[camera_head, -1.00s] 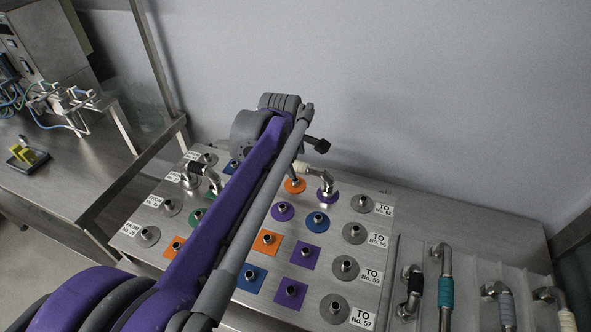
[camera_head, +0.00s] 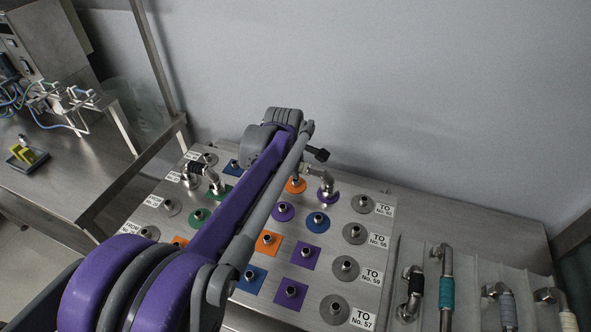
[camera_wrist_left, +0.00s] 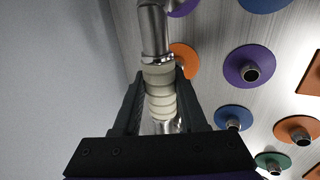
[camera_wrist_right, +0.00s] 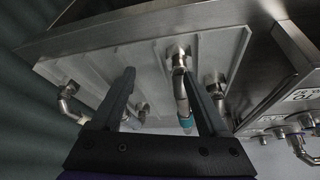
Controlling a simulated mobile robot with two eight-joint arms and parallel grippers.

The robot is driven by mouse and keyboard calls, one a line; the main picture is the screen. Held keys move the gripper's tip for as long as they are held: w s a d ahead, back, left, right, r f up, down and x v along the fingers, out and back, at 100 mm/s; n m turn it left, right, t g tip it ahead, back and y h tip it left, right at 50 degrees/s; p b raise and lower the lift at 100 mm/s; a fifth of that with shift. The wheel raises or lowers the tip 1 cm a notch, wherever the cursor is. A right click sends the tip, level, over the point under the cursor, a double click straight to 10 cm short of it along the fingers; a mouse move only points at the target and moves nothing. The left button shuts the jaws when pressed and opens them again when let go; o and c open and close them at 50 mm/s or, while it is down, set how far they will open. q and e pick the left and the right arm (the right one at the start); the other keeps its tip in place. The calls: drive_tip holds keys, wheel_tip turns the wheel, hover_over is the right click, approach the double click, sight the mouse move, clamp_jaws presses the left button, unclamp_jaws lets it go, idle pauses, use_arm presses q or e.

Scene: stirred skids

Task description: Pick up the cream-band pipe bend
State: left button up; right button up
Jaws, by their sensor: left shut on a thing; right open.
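The cream-band pipe bend (camera_head: 326,179) is at the far side of the steel panel (camera_head: 338,228), over a purple disc and an orange disc. In the left wrist view its cream ribbed band (camera_wrist_left: 160,104) lies between the fingers of my left gripper (camera_wrist_left: 158,82), which is shut on it. In the head view my left arm hides part of the band and the fingers. I cannot tell whether its ends touch the fittings. My right gripper (camera_wrist_right: 160,76) is open, with nothing held, facing a rack (camera_wrist_right: 130,50) of bends.
A black-band bend (camera_head: 196,170) stands on the panel's far left. Several coloured discs and squares with upright stubs cover the panel. At the right, a rack (camera_head: 468,265) holds several bends, including a teal-band one (camera_head: 446,291). A wall rises close behind the panel.

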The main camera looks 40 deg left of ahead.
use_arm(q)
clamp_jaws()
wheel_tip(320, 180, up, 10)
drive_tip(key=shift+r+p, duration=0.1)
drive_tip(key=shift+p, duration=0.35)
idle(0.4)
drive_tip(key=shift+r+p, duration=0.55)
